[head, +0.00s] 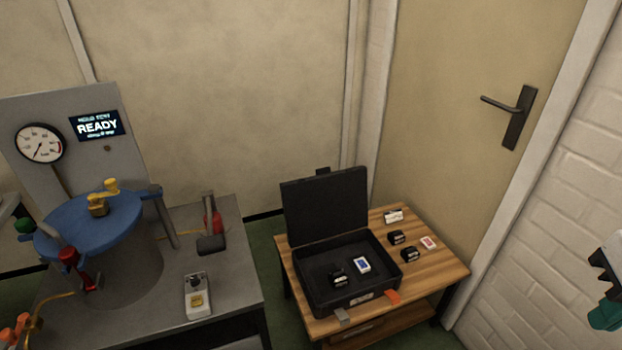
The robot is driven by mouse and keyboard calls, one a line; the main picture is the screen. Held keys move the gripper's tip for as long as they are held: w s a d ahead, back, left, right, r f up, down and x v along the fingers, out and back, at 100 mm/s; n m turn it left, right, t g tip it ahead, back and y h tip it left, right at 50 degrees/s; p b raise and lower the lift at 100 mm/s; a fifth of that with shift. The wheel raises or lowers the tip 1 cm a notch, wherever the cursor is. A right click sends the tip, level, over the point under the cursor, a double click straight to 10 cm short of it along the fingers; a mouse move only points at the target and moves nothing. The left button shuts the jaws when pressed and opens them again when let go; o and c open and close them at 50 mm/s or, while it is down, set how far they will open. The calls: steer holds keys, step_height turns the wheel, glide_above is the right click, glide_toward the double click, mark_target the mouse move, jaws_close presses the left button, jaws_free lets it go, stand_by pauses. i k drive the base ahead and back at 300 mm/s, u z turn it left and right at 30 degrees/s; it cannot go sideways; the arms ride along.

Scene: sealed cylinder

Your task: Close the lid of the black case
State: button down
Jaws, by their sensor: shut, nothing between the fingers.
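The black case (308,283) sits open on the wooden table (445,274). Its lid (325,207) stands up at the back, leaning slightly backward. Inside the case lie a small black item (338,277) with a white marking and a white-and-blue box (362,265). The case front has a pale label and latches, one grey and one orange. My gripper (604,316), with teal fingers, shows only partly at the right edge of the head view. It is shut and empty, well apart from the case and in front of the white brick wall.
Small black items (409,255), a white item (393,216) and a red-and-white card (429,242) lie right of the case. A grey workbench (232,262) with a blue-lidded vessel (90,226) stands at left. A closed door (450,100) is behind the table.

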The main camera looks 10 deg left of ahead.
mark_target(327, 204)
steer(key=u, duration=0.6)
steer(key=i, duration=1.15)
steer(key=z, duration=0.25)
